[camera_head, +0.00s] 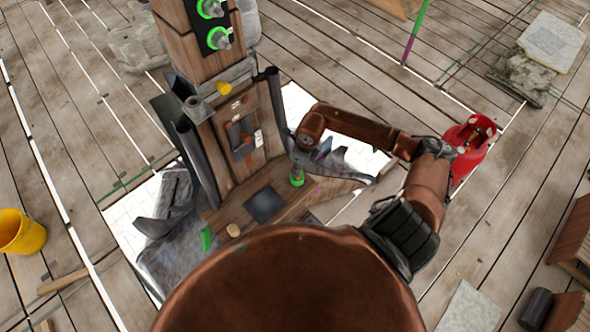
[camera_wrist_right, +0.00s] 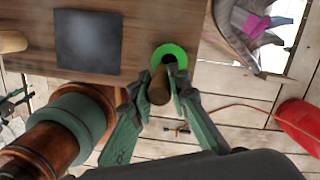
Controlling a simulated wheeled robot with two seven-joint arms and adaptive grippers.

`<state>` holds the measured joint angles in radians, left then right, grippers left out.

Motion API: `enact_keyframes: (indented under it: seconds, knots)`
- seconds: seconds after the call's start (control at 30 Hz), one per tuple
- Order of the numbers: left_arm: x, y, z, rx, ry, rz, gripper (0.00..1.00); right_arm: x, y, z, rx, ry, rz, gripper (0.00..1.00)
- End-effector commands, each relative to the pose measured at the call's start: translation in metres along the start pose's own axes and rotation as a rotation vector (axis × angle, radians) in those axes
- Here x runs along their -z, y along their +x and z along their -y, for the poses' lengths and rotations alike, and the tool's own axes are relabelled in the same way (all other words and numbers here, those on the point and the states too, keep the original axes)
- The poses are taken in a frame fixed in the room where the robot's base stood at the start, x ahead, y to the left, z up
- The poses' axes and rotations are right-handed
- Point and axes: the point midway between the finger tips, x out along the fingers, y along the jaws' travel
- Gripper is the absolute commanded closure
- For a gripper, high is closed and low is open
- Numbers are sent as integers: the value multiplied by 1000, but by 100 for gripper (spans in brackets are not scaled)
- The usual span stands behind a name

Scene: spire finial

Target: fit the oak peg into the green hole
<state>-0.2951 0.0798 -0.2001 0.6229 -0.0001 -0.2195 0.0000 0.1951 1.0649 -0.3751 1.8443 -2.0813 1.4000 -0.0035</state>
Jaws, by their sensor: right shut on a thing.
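My right gripper (camera_wrist_right: 162,88) is shut on the oak peg (camera_wrist_right: 158,92), a short brown cylinder, in the right wrist view. The peg's far end overlaps the lower part of the green-ringed hole (camera_wrist_right: 168,51) at the edge of a wooden board (camera_wrist_right: 138,30). I cannot tell whether the tip is inside the hole or just above it. My left gripper is in neither view.
A dark square plate (camera_head: 264,204) and a round wooden piece (camera_head: 234,230) are on the board left of the ring. The wooden spire (camera_head: 188,42) rises behind. A red container (camera_head: 468,146) stands right, a yellow bucket (camera_head: 22,232) far left. Gaps show in the plank floor.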

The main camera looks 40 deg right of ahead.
Motion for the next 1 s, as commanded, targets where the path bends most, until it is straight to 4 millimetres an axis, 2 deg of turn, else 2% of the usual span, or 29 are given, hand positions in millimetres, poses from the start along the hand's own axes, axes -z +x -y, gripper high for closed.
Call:
enact_keyframes:
  seconds: [0.17, 0.3, 0.4, 0.6, 0.63, 0.87, 1.0]
  knots:
    - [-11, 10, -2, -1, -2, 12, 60, 0, 16, 7, -2, -1, 0, 100]
    - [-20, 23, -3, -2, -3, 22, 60, 8, 40, 11, -4, 3, -4, 100]
    - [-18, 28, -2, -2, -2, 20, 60, 10, 51, 11, -3, -1, -5, 100]
    - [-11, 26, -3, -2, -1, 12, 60, 9, 50, 12, -1, -3, -7, 100]
    - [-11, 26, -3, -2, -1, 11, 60, 9, 50, 11, -1, -3, -7, 84]
    - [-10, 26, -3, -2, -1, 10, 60, 9, 49, 12, -1, -2, -4, 68]
    - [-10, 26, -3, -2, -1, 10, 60, 8, 49, 12, 0, -2, -2, 66]
